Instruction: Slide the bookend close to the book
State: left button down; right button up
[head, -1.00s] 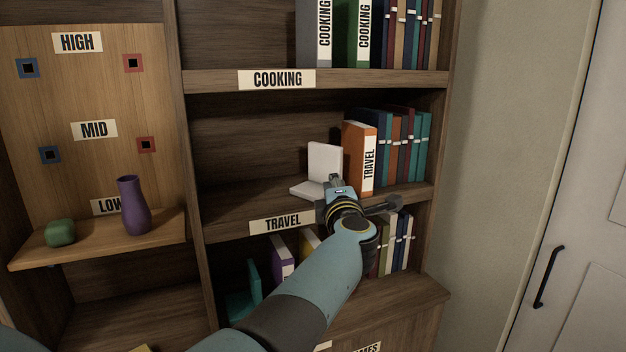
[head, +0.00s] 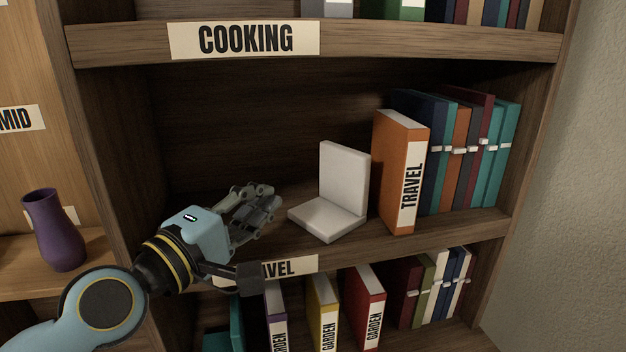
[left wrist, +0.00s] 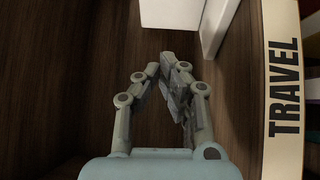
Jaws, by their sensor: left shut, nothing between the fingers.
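The white L-shaped bookend (head: 345,178) stands on the travel shelf, its foot pointing left and its upright plate on the right. The orange TRAVEL book (head: 393,170) stands just right of it, with a narrow gap between them. In the left wrist view the bookend (left wrist: 172,13) shows at the top edge, partly cut off. My left gripper (head: 268,200) is shut and empty over the shelf, left of the bookend's foot and apart from it. It also shows in the left wrist view (left wrist: 173,72). My right gripper is not in view.
Several dark and teal books (head: 460,150) stand right of the orange book. The cooking shelf (head: 400,45) is above; garden books (head: 365,305) stand below. The shelf's left side wall (head: 110,150) is near my arm. A purple vase (head: 55,230) stands further left.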

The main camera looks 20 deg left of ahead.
pick_arm(q)
jog(key=shift+s+a+f+g, duration=0.1)
jog(key=shift+s+f+g, duration=0.2)
jog(key=shift+s+f, duration=0.85)
jog(key=shift+x, duration=1)
jog(key=p, duration=0.1)
send_near(330, 184)
jog(key=w+a, duration=0.2)
jog(key=w, duration=0.1)
jog(key=shift+w+a+r, duration=0.1)
jog(key=shift+w+a, duration=0.05)
jog(key=w+d, duration=0.2)
jog(key=shift+w+d, duration=0.45)
jog(key=shift+d, duration=0.15)
jog(key=shift+w+d, duration=0.1)
jog(key=shift+d, duration=0.05)
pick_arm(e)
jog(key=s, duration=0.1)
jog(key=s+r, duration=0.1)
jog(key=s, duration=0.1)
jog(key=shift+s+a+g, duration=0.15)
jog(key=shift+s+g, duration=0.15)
pick_arm(q)
jog(key=shift+d, duration=0.1)
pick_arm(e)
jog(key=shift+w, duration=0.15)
